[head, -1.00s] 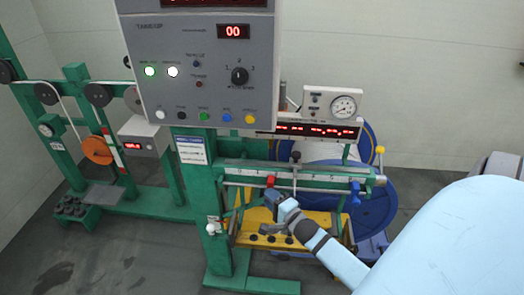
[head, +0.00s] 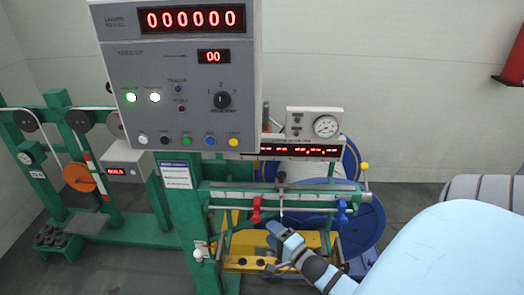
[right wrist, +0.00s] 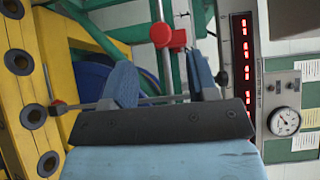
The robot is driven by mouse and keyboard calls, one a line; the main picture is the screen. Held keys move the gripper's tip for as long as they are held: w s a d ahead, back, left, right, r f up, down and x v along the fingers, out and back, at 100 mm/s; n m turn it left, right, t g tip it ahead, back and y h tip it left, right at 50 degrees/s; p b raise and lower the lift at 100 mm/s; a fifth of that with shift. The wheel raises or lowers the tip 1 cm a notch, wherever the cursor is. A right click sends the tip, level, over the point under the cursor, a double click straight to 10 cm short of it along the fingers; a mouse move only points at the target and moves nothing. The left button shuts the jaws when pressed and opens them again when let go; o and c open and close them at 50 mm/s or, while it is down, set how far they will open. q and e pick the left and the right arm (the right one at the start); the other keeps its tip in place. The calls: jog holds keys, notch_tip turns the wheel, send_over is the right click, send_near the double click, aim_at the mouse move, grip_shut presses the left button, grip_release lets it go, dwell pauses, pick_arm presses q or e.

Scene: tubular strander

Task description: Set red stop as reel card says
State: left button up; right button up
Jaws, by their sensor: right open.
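The red stop (head: 256,210) hangs on the thin rail (head: 300,208) in front of the green beam, left of the blue stop (head: 342,212). My right gripper (head: 282,238) is below and slightly right of the red stop, apart from it. In the right wrist view the open jaws (right wrist: 162,82) hold nothing, and the red stop (right wrist: 175,38) lies beyond them. A white card (head: 177,175) on the green post may be the reel card; its writing is too small to read. My left gripper is out of view.
A grey control panel (head: 180,110) stands above the beam at the left. A pressure gauge (head: 326,126) and a red digit display (head: 300,150) sit behind the rail. A yellow frame (head: 245,262) with dark holes lies below, and a blue reel (head: 365,225) is behind.

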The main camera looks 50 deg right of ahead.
jog(key=s, duration=0.6)
jog(key=shift+s+a, duration=0.25)
jog(key=shift+s, duration=0.15)
